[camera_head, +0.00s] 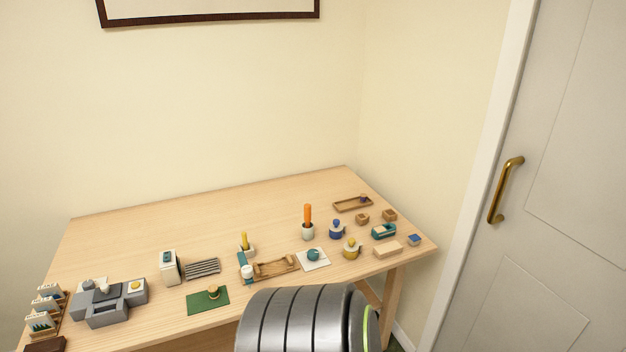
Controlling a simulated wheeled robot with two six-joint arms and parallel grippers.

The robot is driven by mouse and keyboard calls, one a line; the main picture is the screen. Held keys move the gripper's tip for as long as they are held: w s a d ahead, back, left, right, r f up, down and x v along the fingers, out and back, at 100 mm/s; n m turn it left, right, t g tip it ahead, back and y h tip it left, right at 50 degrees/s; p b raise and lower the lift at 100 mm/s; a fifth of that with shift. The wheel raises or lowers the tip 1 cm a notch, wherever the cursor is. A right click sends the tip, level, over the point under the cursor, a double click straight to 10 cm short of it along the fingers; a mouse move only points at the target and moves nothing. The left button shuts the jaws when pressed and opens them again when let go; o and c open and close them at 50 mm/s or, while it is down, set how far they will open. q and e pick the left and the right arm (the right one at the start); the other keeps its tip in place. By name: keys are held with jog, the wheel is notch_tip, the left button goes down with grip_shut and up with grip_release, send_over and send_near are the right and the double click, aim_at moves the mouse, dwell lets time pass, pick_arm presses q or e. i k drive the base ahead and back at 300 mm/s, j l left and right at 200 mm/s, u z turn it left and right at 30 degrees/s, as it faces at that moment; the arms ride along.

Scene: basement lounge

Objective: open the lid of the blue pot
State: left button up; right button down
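The blue pot (336,231) stands upright on the right half of the wooden table. It is small, with a pale band around the middle and a blue knobbed top. The lid appears to be on it, though it is too small to see a seam. Neither of my grippers is in view, and nothing touches the pot.
On the table (190,222), a white cup with an orange stick (308,229) stands left of the pot. A yellow-topped pot (351,248) is close in front, a wooden tray (352,204) behind. A teal holder (384,231) is to the right. The back left is clear.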

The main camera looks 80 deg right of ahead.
aim_at(335, 226)
jog(key=z, duration=2.85)
jog(key=j+z, duration=0.1)
